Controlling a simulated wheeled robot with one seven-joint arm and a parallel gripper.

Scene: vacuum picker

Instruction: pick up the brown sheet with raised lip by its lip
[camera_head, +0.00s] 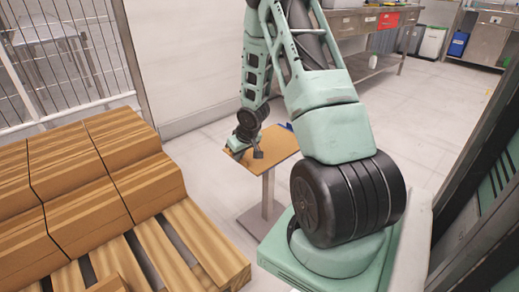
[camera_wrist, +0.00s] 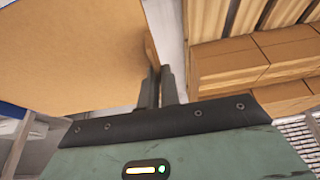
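The brown sheet (camera_wrist: 75,50) fills the upper left of the wrist view. Its raised lip (camera_wrist: 151,50) stands along its right edge and runs down to my fingertips. My gripper (camera_wrist: 159,72) has its two dark fingers close together at the near end of the lip, one on each side. They look shut on it, though the fingers partly hide the contact. In the head view the sheet (camera_head: 277,144) lies flat on top of a pedestal (camera_head: 266,195), and my gripper (camera_head: 237,149) is at its left edge.
Stacked brown boxes (camera_head: 80,170) on a wooden pallet (camera_head: 185,245) stand left of the pedestal; boxes (camera_wrist: 270,60) also show in the wrist view. A blue item (camera_head: 287,126) is at the sheet's far edge. Clear floor (camera_head: 420,110) lies to the right.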

